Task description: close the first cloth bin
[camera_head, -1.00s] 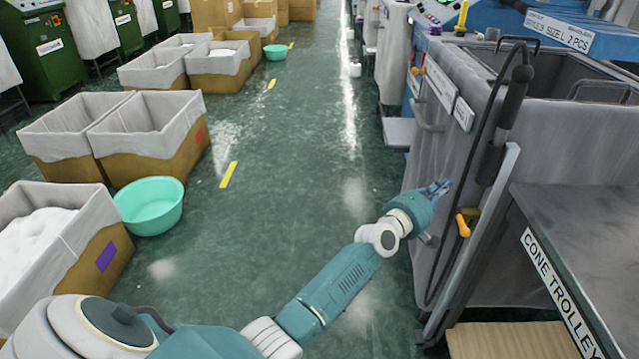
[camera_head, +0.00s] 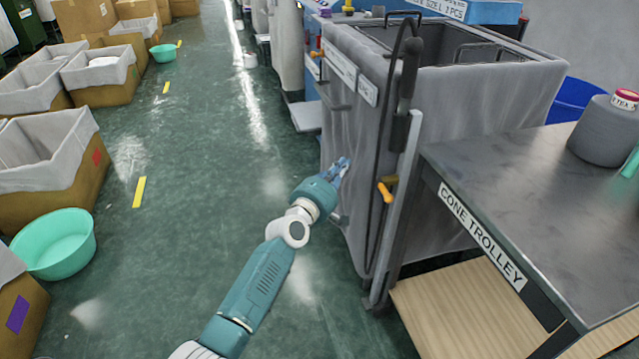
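The nearest grey cloth bin (camera_head: 450,130) stands right of centre with its top open and a dark inside showing. Its cloth front faces the aisle and carries white label plates (camera_head: 340,67) and a grey bar handle (camera_head: 335,101). A second grey handle (camera_head: 341,219) shows low on the front, partly behind my gripper. My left gripper (camera_head: 341,169) is in front of the cloth front, between these two handles. Its blue fingers are small against the cloth; I cannot tell whether they touch it or how far apart they are. My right gripper is not in view.
A cone trolley (camera_head: 540,200) with a grey cone (camera_head: 606,130) stands close at the right. An orange-handled lever (camera_head: 385,192) and a dark upright handle are beside the bin. Green basins (camera_head: 57,243) and lined boxes (camera_head: 50,190) line the left. The aisle floor between is clear.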

